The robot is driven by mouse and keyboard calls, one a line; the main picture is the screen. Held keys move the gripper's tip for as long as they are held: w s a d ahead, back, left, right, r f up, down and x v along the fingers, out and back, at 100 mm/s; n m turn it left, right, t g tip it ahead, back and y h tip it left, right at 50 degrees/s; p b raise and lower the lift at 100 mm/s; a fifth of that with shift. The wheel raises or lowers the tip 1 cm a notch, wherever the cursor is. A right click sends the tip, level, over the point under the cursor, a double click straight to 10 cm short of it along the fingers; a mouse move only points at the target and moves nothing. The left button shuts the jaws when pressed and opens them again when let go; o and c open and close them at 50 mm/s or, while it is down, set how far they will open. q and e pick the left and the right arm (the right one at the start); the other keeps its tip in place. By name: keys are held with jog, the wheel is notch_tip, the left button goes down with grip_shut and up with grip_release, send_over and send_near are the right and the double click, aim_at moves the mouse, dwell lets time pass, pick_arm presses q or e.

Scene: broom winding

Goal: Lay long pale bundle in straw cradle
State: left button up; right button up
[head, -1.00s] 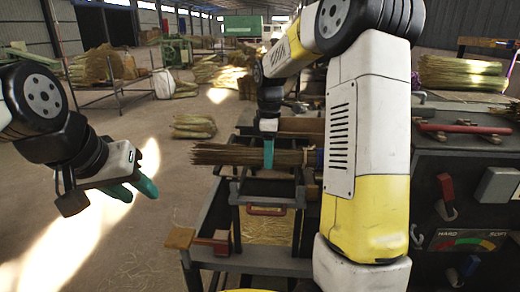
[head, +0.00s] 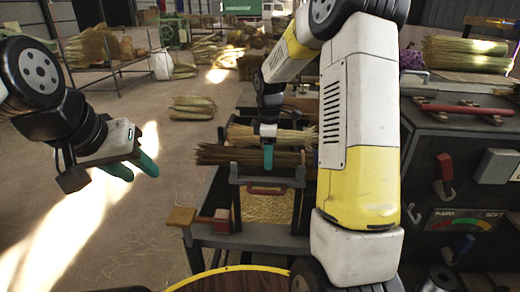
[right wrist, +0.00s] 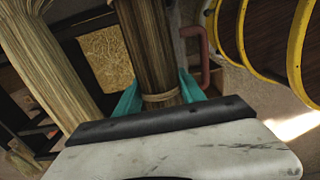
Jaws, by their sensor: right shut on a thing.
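A pale straw bundle (head: 288,135) lies just behind a browner bundle (head: 222,154) over the dark frame. In the right wrist view, the pale bundle (right wrist: 40,60) slants at the left, apart from the fingers. My right gripper (head: 268,156) is shut on the browner bundle, which runs between its teal fingers in the right wrist view (right wrist: 148,50), near a tied band. My left gripper (head: 134,166) is open and empty, off to the left.
A dark cabinet (head: 470,150) with a red bar and a hard-soft dial stands at the right. Bundles (head: 193,107) lie on the floor behind.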

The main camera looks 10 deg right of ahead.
dwell(0.3)
jog(key=o, duration=1.5)
